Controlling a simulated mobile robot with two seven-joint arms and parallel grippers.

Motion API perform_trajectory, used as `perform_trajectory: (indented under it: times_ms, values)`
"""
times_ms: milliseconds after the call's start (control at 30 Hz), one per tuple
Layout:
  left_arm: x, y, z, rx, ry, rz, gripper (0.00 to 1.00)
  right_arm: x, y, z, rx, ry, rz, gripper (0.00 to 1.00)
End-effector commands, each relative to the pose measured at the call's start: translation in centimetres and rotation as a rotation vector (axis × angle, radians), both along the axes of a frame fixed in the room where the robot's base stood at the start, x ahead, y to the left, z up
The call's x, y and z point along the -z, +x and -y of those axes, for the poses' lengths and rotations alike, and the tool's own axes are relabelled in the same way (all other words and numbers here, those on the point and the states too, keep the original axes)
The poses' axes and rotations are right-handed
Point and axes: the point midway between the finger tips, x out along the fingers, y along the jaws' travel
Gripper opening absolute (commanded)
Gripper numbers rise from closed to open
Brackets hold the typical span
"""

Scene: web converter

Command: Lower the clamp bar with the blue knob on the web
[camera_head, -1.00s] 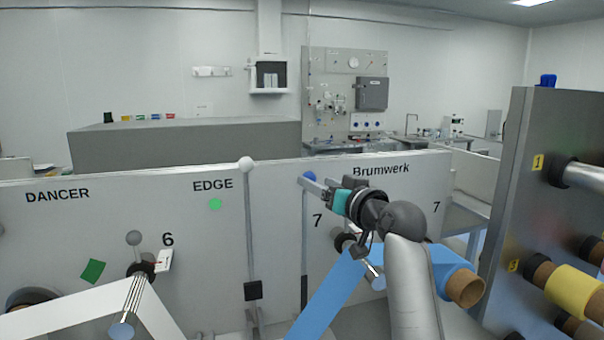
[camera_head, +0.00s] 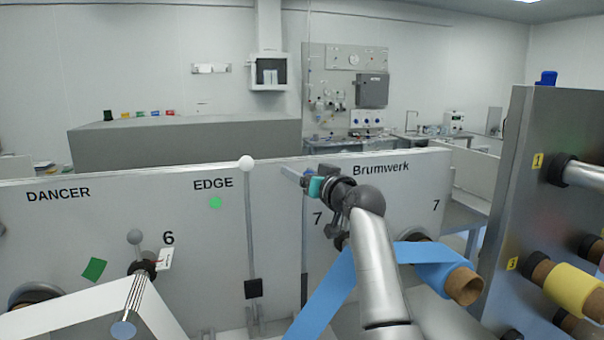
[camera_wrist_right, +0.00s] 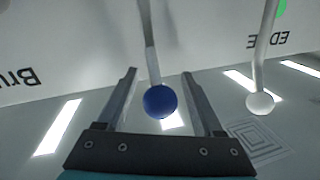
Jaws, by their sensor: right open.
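The blue knob (camera_wrist_right: 160,101) tops a thin upright clamp bar (camera_wrist_right: 150,38). In the right wrist view the knob lies between the two spread fingers of my right gripper (camera_wrist_right: 159,73), near its palm, with visible gaps on both sides. In the head view my right gripper (camera_head: 291,173) is at the top of the white panel, left of the Brumwerk label, and the knob is hidden by it. The lower part of the bar (camera_head: 304,240) stands upright there. The blue web (camera_head: 325,300) slants from the blue roll (camera_head: 432,276) down to the left. My left gripper is out of view.
A second upright bar with a white knob (camera_head: 246,163) stands just left; its knob also shows in the wrist view (camera_wrist_right: 260,104). A white web (camera_head: 75,312) runs at the lower left. A grey rack with coloured rolls (camera_head: 520,200) stands at the right.

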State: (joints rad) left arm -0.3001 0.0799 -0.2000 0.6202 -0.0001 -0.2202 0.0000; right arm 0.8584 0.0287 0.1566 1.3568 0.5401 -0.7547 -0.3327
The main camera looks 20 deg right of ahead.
Motion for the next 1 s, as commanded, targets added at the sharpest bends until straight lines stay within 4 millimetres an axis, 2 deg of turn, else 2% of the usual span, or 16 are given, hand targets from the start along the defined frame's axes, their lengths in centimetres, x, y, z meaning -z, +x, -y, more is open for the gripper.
perform_trajectory:
  times_ms: [133,733,1000]
  values:
    - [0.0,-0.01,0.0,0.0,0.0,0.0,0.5,-0.02,-0.01,-0.01,0.0,0.0,0.0,0.69]
    - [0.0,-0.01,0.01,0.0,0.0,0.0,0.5,-0.01,-0.03,0.0,0.0,0.0,0.0,0.01]
    - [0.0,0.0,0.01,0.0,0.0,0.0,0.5,0.0,-0.03,0.0,0.0,0.0,0.0,0.0]
